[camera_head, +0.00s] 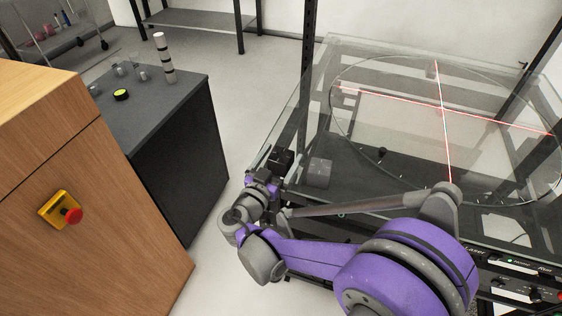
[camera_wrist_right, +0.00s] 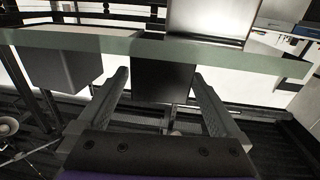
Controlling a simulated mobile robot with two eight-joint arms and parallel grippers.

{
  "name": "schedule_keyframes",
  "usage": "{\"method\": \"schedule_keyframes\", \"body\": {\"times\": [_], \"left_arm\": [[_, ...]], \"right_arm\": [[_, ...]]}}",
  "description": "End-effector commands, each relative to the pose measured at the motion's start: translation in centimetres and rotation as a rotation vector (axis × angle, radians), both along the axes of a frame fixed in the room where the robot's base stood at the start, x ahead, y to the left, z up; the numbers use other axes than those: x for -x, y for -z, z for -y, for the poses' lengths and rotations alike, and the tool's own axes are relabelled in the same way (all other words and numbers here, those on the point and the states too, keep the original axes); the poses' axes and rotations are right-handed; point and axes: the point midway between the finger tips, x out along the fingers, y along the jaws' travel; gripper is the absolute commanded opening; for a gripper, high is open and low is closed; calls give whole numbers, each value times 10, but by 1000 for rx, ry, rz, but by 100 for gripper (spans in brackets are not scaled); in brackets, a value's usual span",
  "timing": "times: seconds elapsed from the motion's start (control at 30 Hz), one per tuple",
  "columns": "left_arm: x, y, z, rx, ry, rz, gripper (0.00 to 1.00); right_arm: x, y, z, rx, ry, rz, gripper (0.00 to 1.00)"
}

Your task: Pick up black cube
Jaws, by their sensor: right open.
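The black cube (camera_head: 281,160) is at the near left corner of the glass-topped table in the head view. My right gripper (camera_head: 270,178) is close beside it, on its near side, and partly covers it. In the right wrist view the black cube (camera_wrist_right: 163,84) shows between the two open fingers of my right gripper (camera_wrist_right: 162,88). I cannot tell whether the fingers touch it. My left gripper is not in view.
A grey cube (camera_head: 319,172) stands just right of the black cube. The glass table (camera_head: 345,60) carries a large disc (camera_head: 395,125) with red laser lines. A dark cabinet (camera_head: 180,130) with a striped post (camera_head: 163,57) and an emergency stop (camera_head: 71,215) are left.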

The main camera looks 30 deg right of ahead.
Motion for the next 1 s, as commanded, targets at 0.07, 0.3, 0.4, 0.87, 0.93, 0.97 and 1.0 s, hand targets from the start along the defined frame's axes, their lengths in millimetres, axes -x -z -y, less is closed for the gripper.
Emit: {"method": "schedule_keyframes", "body": {"times": [0.07,0.3,0.4,0.87,0.93,0.97,1.0], "left_arm": [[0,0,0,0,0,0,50],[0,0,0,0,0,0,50],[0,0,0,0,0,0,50],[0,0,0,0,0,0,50],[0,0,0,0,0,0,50],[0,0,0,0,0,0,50],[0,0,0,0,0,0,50]], "right_arm": [[-2,0,3,0,1,0,100],[-2,0,3,0,-1,0,95],[-2,0,3,0,-1,0,77],[-2,0,3,1,-1,-1,4],[-2,0,3,1,0,-1,4],[-2,0,3,1,0,-1,4],[-2,0,3,1,0,-1,4]]}}
